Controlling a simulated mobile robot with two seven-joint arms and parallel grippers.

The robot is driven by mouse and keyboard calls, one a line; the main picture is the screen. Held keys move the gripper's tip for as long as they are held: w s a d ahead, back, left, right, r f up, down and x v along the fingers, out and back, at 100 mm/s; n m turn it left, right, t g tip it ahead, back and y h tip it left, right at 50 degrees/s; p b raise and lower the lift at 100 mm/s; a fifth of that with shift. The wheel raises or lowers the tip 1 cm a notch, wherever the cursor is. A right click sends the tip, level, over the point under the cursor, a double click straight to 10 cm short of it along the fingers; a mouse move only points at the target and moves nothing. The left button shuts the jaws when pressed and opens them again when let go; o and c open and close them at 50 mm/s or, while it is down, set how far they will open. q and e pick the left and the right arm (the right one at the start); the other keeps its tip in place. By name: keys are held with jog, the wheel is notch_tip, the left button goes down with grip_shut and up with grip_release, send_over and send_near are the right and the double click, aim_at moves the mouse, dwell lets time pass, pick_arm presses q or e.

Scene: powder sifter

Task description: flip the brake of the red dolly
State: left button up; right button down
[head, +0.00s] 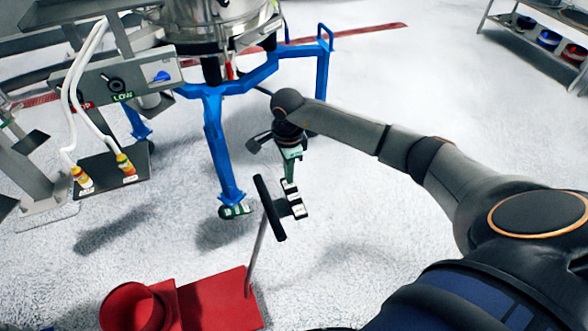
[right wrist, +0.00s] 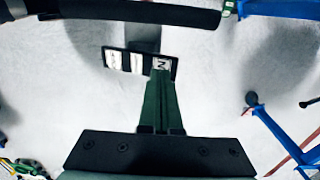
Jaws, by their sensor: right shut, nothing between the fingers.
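The red dolly (head: 222,300) is at the bottom left of the head view, cut off by the lower edge. It has a flat red plate, a round red cup-like part (head: 133,307) and a thin grey pole topped by a black bar (head: 269,208). The black bar also crosses the top of the right wrist view (right wrist: 130,10). My right gripper (head: 290,186) points down just right of the bar, its green fingers shut and empty (right wrist: 160,75). A dark plate with white marks (right wrist: 133,62) shows at the fingertips; I cannot tell if they touch. I cannot make out the brake. My left gripper is out of view.
A blue frame (head: 213,140) carrying a steel vessel (head: 215,22) stands left of my right arm. A grey stand with white hoses (head: 72,90) is at the left. A shelf rack (head: 530,40) is at the top right. The pale floor is clear between them.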

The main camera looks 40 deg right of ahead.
dwell(0.5)
jog(key=shift+f+b, duration=1.1)
jog(key=shift+f, duration=0.25)
dwell(0.4)
jog(key=shift+r, duration=0.1)
jog(key=shift+r+p, duration=2.5)
jog(key=shift+r, duration=1)
